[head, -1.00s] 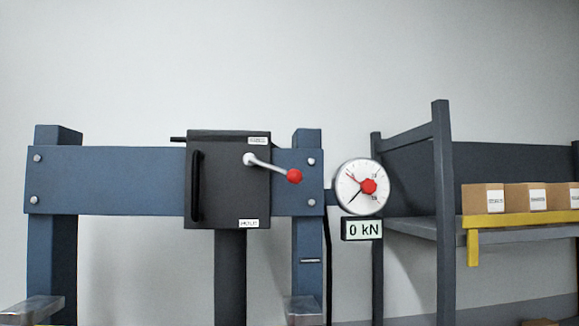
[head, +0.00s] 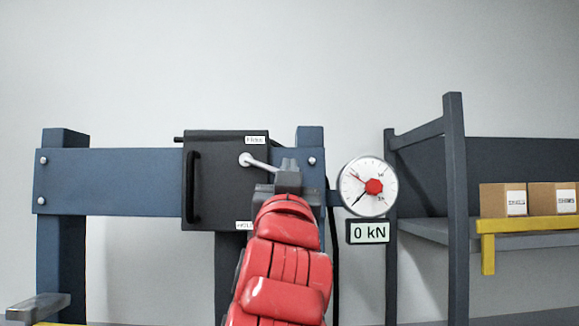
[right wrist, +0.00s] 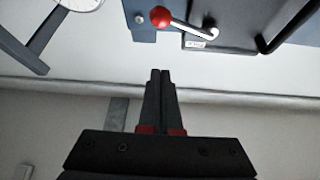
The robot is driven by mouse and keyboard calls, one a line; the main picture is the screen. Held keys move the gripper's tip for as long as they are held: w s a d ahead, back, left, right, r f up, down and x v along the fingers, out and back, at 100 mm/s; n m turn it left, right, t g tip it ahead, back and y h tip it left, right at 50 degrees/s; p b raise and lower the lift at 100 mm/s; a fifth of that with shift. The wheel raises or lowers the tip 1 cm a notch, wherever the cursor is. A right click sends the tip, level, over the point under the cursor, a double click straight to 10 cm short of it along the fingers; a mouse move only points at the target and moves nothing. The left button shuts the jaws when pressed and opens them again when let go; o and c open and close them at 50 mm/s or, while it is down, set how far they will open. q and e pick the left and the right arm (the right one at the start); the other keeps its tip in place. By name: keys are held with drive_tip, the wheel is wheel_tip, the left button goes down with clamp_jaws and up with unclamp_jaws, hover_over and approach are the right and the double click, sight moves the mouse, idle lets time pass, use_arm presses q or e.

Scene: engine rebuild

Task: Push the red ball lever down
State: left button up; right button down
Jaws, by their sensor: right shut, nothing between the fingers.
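The lever's pale rod (head: 262,165) sticks out from the black box on the blue press frame and slopes down to the right. In the head view its red ball is hidden behind my right gripper (head: 288,166). In the right wrist view the red ball (right wrist: 160,16) and rod (right wrist: 196,30) show at the top, beyond the fingertips. My right gripper (right wrist: 160,72) has its fingers together with nothing between them, and a gap shows between them and the ball in that view. My left gripper is not in view.
The black box (head: 225,200) has a handle (head: 194,187) on its left side. A round gauge (head: 368,187) with a red centre hangs to the right, above a display (head: 368,232) reading 0 kN. A shelf (head: 430,232) with boxes (head: 503,200) stands further right.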

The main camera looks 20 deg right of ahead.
sight(269, 168)
drive_tip(key=shift+s+d+r+y, duration=0.25)
drive_tip(key=shift+s+d+y, duration=0.05)
drive_tip(key=shift+s, duration=0.2)
drive_tip(key=p+x, duration=0.6)
drive_tip(key=x, duration=0.5)
drive_tip(key=shift+a+f+p, duration=0.15)
drive_tip(key=shift+f+p, duration=0.65)
drive_tip(key=shift+f, duration=1.5)
drive_tip(key=shift+f, duration=0.15)
